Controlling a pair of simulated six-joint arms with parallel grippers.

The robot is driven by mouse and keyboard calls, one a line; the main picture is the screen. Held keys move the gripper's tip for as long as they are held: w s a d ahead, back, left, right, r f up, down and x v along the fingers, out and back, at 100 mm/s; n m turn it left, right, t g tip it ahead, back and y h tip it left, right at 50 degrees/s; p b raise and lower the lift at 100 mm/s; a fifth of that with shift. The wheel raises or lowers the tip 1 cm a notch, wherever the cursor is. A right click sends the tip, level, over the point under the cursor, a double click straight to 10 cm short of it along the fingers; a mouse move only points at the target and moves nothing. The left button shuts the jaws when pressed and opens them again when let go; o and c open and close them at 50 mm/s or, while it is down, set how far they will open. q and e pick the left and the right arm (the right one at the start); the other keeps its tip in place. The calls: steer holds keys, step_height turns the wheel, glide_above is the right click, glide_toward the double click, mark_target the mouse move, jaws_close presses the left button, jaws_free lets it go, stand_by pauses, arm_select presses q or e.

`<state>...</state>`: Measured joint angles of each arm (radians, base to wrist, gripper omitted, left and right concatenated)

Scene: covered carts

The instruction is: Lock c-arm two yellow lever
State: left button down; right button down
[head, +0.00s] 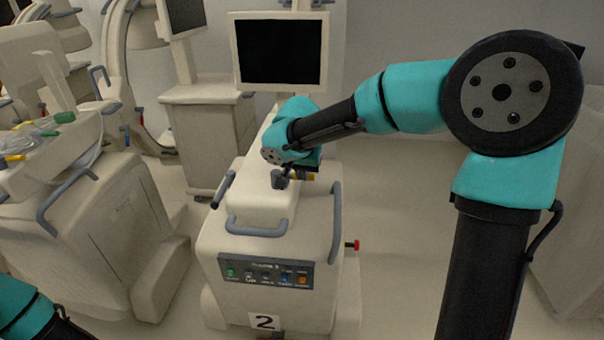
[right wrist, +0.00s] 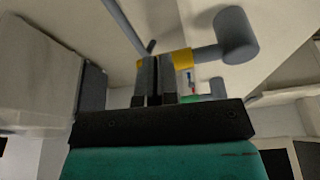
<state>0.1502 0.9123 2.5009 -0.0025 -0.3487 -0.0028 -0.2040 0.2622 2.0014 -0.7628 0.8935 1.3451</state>
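The cart marked 2 (head: 206,250) stands in the middle of the head view. Yellow (right wrist: 182,58) shows on both sides behind the fingertips, with the grey knob (right wrist: 236,35) to the right. Whether the fingers touch the yellow is unclear. My left gripper is out of view.
A dark monitor (head: 280,52) stands behind the cart. A grey handle (head: 257,230), side rails and a button panel (head: 267,272) are on the cart's front. A red-tipped knob (head: 355,245) sticks out right. Another cart (head: 110,225) stands left. Floor right of cart 2 is clear.

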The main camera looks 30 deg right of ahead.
steer(key=shift+f, duration=0.1)
steer(key=s+a+r, duration=0.3)
steer(key=s+r, duration=0.3)
steer(key=r, duration=0.4)
steer(key=shift+a+r, duration=0.25)
steer(key=shift+w, duration=0.1)
